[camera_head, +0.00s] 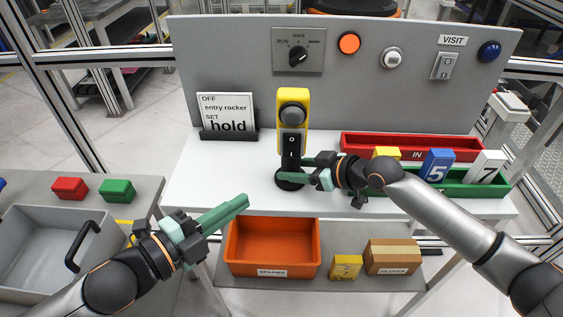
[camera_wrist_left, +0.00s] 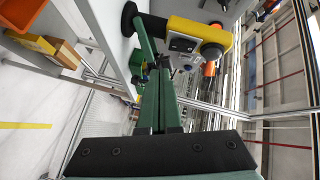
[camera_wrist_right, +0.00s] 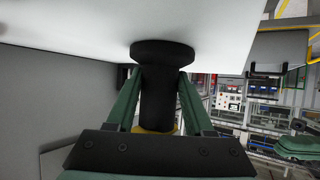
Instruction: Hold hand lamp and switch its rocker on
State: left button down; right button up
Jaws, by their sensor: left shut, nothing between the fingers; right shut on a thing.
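The hand lamp (camera_head: 293,110) stands upright on the white table, with a yellow head, a round dark lens and a black handle on a round black base. Its black rocker (camera_head: 291,143) sits below the lens and faces me; it also shows in the left wrist view (camera_wrist_left: 183,44). My right gripper (camera_head: 280,177) is shut on the lamp's black handle just above the base, seen close in the right wrist view (camera_wrist_right: 158,88). My left gripper (camera_head: 244,199) is shut and empty, in front of the table's front edge, to the left of and below the lamp, apart from it.
A sign (camera_head: 227,113) reading "OFF entry rocker SET hold" stands left of the lamp. Behind is a grey panel with a knob (camera_head: 298,55). Red (camera_head: 355,144) and green (camera_head: 468,190) trays lie right. An orange bin (camera_head: 272,272) sits below the table.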

pick_arm(q)
jog(key=shift+s+d+r+m+g+h, duration=0.15)
jog(key=shift+s+r+m+g+h, duration=0.2)
jog(key=shift+r+m, duration=0.45)
jog(key=shift+s+d+r+m+g+h, duration=0.15)
jog(key=shift+s+r+m, duration=0.3)
jog(key=shift+r+m, duration=0.3)
jog(key=shift+f, duration=0.1)
send_near(297, 156)
jog(key=s+d+r+x, duration=0.1)
jog(key=x, duration=0.4)
jog(key=shift+w+a+f, duration=0.2)
jog(key=shift+w+f, duration=0.3)
jog(key=shift+w, duration=0.3)
